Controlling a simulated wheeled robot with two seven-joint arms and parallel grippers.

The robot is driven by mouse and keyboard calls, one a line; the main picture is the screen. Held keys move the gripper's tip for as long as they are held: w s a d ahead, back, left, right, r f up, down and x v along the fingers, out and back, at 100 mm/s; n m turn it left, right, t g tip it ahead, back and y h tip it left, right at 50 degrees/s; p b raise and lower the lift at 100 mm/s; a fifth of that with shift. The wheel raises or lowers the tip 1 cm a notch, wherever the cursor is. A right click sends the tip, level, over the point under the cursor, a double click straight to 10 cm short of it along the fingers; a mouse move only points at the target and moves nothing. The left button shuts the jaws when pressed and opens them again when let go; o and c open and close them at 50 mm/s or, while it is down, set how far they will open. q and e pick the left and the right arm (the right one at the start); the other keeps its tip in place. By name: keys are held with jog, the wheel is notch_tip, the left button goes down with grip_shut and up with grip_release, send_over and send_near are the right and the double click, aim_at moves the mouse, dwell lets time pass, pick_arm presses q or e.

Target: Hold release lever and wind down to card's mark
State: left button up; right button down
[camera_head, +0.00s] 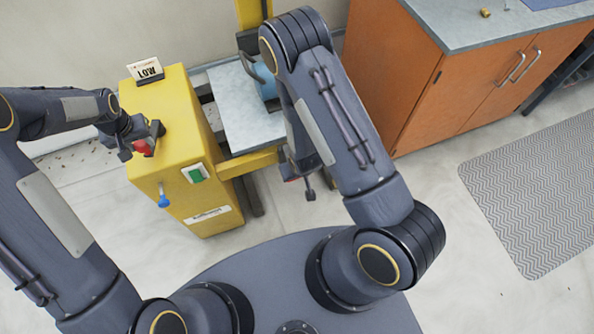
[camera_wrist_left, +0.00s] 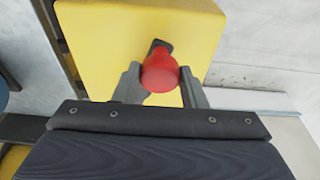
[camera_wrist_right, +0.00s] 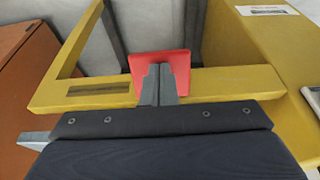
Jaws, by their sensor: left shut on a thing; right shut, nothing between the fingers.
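The yellow cabinet (camera_head: 170,125) carries a small card (camera_head: 146,70) reading "LOW" on its top. My left gripper (camera_head: 139,145) is shut on a red knob (camera_wrist_left: 160,72) on a short dark stem at the cabinet; the fingers sit on either side of it. My right gripper (camera_wrist_right: 159,82) is shut and empty. Its fingertips are in front of a red plate (camera_wrist_right: 178,66) at the yellow frame bar (camera_wrist_right: 225,82); I cannot tell whether they touch. In the head view, my right arm hides most of this area. A grey platform (camera_head: 240,110) is right of the cabinet.
A blue object (camera_head: 264,84) is on the platform, partly hidden by my right arm. A green switch (camera_head: 195,173) and a blue knob (camera_head: 163,199) are on the cabinet front. An orange cupboard (camera_head: 440,95) stands right. A patterned mat (camera_head: 535,190) lies on open floor.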

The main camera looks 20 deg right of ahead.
pick_arm(q)
jog(key=shift+w+a+r, duration=0.15)
jog(key=shift+w+a, duration=0.5)
jog(key=shift+a, duration=0.15)
jog(key=shift+w+a, duration=0.1)
jog(key=shift+w+a, duration=0.25)
jog(key=shift+a, duration=0.1)
jog(key=o, duration=1)
pick_arm(e)
jog(key=shift+w, duration=0.1)
pick_arm(q)
jog(key=shift+o, duration=0.2)
jog(key=shift+s, duration=0.1)
